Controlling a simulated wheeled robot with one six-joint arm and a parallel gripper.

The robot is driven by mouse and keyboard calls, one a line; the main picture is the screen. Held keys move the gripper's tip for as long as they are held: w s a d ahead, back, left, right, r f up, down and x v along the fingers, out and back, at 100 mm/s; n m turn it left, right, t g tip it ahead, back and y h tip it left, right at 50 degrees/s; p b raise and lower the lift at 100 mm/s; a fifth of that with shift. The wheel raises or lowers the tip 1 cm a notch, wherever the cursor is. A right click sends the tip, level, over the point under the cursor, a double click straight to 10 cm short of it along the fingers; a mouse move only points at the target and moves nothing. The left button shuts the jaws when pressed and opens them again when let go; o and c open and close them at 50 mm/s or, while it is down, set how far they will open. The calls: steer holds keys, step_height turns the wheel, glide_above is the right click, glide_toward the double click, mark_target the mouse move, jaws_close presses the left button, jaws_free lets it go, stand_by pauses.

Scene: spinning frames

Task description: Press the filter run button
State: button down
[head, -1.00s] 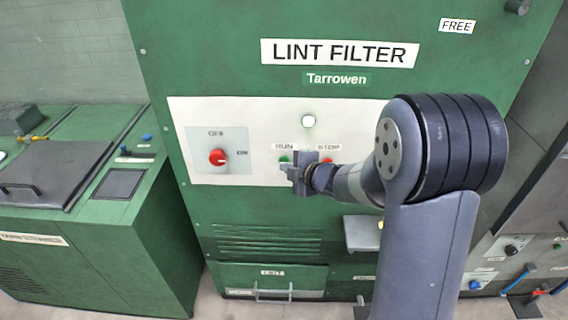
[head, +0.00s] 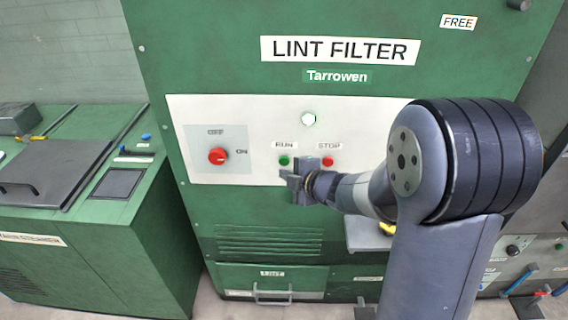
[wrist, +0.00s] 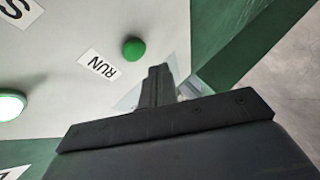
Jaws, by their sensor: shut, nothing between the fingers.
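The green run button (head: 285,160) sits under the RUN label (head: 285,146) on the white panel of the lint filter. It also shows in the wrist view (wrist: 133,49), just beyond my fingertips and apart from them in the picture. My gripper (head: 288,185) is shut and empty, below the run button in the head view. In the wrist view my closed fingers (wrist: 158,72) point toward the panel, to the right of and below the button. The red stop button (head: 328,162) is to the right of the run button.
A red OFF/ON rotary switch (head: 217,156) is left of the buttons. A round lit lamp (head: 308,119) is above them. A LINT drawer with a handle (head: 273,293) is below. A green machine (head: 80,240) stands at the left.

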steer(key=shift+s+b, duration=0.4)
steer(key=shift+s, duration=1.45)
steer(key=shift+s+a+b, duration=0.1)
steer(key=shift+s+b, duration=0.25)
steer(key=shift+s, duration=1.55)
